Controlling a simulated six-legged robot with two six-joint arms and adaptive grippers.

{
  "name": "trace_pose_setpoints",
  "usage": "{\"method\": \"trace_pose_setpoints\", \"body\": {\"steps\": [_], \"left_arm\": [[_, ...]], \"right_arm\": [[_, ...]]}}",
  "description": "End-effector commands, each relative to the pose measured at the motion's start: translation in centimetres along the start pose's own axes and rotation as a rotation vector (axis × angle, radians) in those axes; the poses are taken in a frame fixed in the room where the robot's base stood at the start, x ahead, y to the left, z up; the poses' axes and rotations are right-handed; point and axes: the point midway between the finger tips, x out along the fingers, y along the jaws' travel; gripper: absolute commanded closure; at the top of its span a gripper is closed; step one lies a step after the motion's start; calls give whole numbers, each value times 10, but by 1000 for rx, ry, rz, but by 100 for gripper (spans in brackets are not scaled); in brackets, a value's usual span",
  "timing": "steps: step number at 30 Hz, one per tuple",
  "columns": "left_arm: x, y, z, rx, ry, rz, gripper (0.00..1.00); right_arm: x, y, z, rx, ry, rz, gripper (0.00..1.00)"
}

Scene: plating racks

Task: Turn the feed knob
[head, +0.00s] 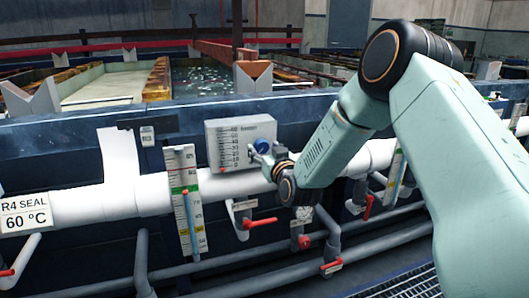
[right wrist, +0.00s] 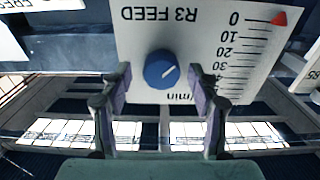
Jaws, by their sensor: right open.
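The feed knob (head: 262,145) is a round blue dial on a grey box (head: 226,131) with a 0-to-60-like scale and a red pointer near the 0 end. My right gripper (head: 257,157) is at the box's lower right, close to the knob. In the right wrist view its two fingers (right wrist: 162,88) are apart, one on each side of and below the knob, with nothing between them. Whether they touch the panel cannot be told. My left gripper is not in view.
A white pipe (head: 85,205) runs below the box, with red-handled valves (head: 260,221) under it. A level gauge (head: 185,200) stands to the left. A sign (head: 26,214) reads "R4 SEAL 60 °C". Open tanks (head: 205,80) lie behind the blue wall.

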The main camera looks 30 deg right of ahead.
Motion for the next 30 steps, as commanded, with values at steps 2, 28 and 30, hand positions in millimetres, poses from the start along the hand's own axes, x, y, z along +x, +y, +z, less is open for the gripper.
{"method": "trace_pose_setpoints", "body": {"steps": [2, 28, 30], "left_arm": [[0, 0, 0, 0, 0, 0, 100], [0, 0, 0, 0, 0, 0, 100], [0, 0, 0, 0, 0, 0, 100]], "right_arm": [[0, -1, 0, 0, 0, -1, 39], [0, -2, 0, 1, 0, 0, 94], [0, -2, 0, 7, 0, 0, 94]]}}
